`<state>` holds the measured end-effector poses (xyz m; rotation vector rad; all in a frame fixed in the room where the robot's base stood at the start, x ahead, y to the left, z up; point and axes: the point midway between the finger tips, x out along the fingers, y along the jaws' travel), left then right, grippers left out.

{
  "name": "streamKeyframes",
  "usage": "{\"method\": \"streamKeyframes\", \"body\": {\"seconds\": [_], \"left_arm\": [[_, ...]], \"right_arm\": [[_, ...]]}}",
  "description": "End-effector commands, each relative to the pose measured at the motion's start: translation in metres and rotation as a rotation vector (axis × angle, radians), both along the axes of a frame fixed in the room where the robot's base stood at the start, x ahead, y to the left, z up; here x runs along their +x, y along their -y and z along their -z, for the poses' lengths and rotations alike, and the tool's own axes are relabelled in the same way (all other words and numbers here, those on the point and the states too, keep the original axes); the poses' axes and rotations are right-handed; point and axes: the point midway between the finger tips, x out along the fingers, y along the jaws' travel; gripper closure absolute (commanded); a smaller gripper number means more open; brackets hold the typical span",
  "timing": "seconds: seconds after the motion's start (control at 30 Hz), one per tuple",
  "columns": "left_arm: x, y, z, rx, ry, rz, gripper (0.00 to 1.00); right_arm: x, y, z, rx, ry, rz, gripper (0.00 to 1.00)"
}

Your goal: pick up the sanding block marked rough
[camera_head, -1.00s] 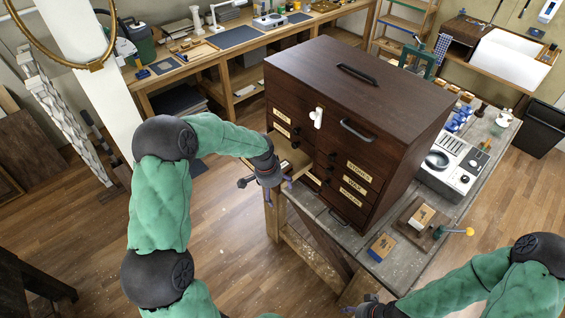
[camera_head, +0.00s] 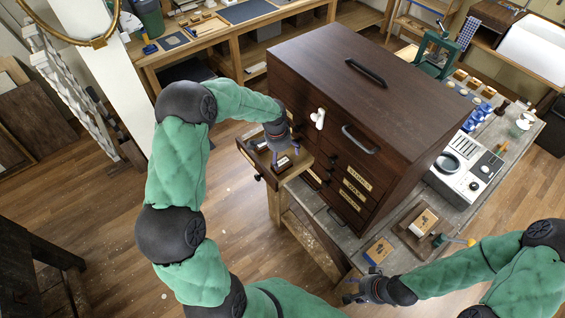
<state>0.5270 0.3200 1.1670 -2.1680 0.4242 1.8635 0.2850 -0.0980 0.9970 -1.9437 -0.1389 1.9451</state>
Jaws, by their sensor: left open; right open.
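A drawer (camera_head: 246,150) stands pulled out of the dark wooden cabinet's left side. In it lies a small dark block with a pale label (camera_head: 284,162); I cannot read the label. My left gripper (camera_head: 281,153) is open just above the drawer, over this block, and partly hides the inside. Two more blocks are on the bench: one tan with a blue edge (camera_head: 379,250), and one tan and pale (camera_head: 424,221) on a wooden board. Their markings are too small to read. My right gripper (camera_head: 350,290) is open at the bench's front, left of and below the tan-and-blue block.
The dark cabinet (camera_head: 370,65) fills the middle of the bench, with labelled drawers and a handle on its front. A grey machine (camera_head: 466,168) stands right of it. A yellow-tipped tool (camera_head: 455,240) lies by the board.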

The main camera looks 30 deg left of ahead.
Motion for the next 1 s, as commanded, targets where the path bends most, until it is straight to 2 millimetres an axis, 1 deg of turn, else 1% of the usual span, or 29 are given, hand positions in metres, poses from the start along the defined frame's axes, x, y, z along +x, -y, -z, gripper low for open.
{"method": "streamKeyframes", "body": {"seconds": [0.03,0.27,0.43,0.5,0.6,0.87,0.9,0.97,1.0], "left_arm": [[0.000,0.000,0.005,0.000,-0.002,-0.001,0.09],[0.001,0.001,0.020,-0.001,-0.004,0.000,0.09],[0.000,0.001,0.043,-0.001,-0.004,0.000,0.09],[0.002,0.002,0.052,-0.001,-0.003,-0.001,0.09],[0.003,0.003,0.061,-0.001,0.000,0.000,0.09],[0.004,0.003,0.065,0.000,0.001,0.000,0.09],[0.004,0.003,0.065,0.000,0.000,0.000,0.12],[0.004,0.003,0.065,0.000,0.000,0.000,0.29],[0.004,0.003,0.065,0.000,0.001,0.000,0.40]], "right_arm": [[0.000,0.000,-0.001,0.000,0.000,0.000,0.49],[0.000,0.000,-0.006,0.000,0.001,0.000,0.49],[0.000,0.000,-0.016,0.000,0.001,0.000,0.49],[0.000,0.000,-0.017,0.000,0.001,0.000,0.49],[0.000,0.000,-0.018,0.000,0.001,0.000,0.49],[0.000,0.000,-0.018,0.000,0.001,0.000,0.49],[0.000,0.000,-0.018,0.000,0.001,0.000,0.49],[0.000,0.000,-0.018,0.000,0.001,0.000,0.49],[0.000,0.000,-0.018,0.000,0.001,0.000,0.49]]}}
